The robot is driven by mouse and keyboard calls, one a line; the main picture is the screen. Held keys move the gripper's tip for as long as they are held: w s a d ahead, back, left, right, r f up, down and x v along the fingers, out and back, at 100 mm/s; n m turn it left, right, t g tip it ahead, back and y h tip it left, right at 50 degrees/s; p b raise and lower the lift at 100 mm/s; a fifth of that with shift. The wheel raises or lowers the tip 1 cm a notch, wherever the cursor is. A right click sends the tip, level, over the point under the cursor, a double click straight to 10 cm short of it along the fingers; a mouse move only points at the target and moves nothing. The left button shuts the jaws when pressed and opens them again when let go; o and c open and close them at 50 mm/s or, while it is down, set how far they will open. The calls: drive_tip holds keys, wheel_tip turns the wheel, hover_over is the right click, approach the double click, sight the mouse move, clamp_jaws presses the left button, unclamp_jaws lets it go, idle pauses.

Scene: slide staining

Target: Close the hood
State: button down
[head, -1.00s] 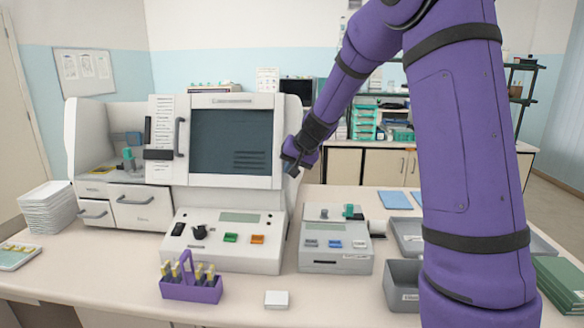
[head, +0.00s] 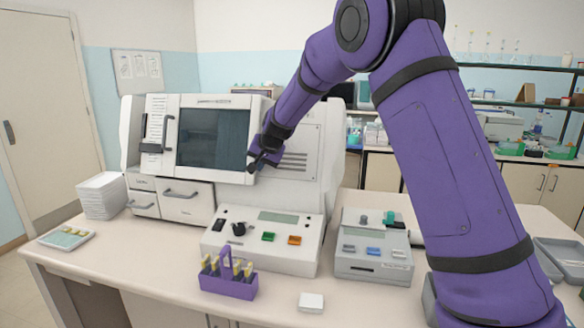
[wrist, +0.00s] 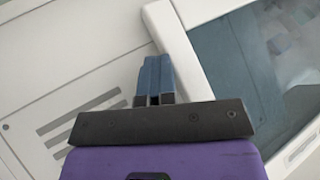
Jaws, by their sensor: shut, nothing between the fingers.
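The hood (head: 212,138) is a white-framed sliding cover with a dark window and a grey handle at its left edge. It sits at the left of the white staining machine, above the drawers, and the open bay seen earlier is now behind it. My gripper (head: 256,163) is shut and empty at the hood's right edge. In the wrist view its blue fingers (wrist: 155,78) are beside the hood's white frame (wrist: 178,50) and look to be against it; exact contact is hard to tell. The dark window (wrist: 250,75) fills the right of that view.
A vented panel (head: 297,155) lies right of the hood. Below stand a control box (head: 262,240), a second box (head: 373,262), a purple slide rack (head: 229,285) and a small white block (head: 311,302). Stacked white trays (head: 101,196) stand at the left.

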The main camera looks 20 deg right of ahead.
sight(216, 165)
drive_tip(key=w+a, duration=0.2)
drive_tip(key=a, duration=0.1)
drive_tip(key=w+a, duration=0.3)
drive_tip(key=a, duration=0.1)
drive_tip(key=w+a, duration=0.2)
drive_tip(key=a, duration=0.1)
drive_tip(key=shift+w+a, duration=0.15)
drive_tip(key=shift+a, duration=0.2)
drive_tip(key=shift+w+a, duration=0.35)
drive_tip(key=shift+a, duration=0.25)
drive_tip(key=shift+a+r, duration=0.1)
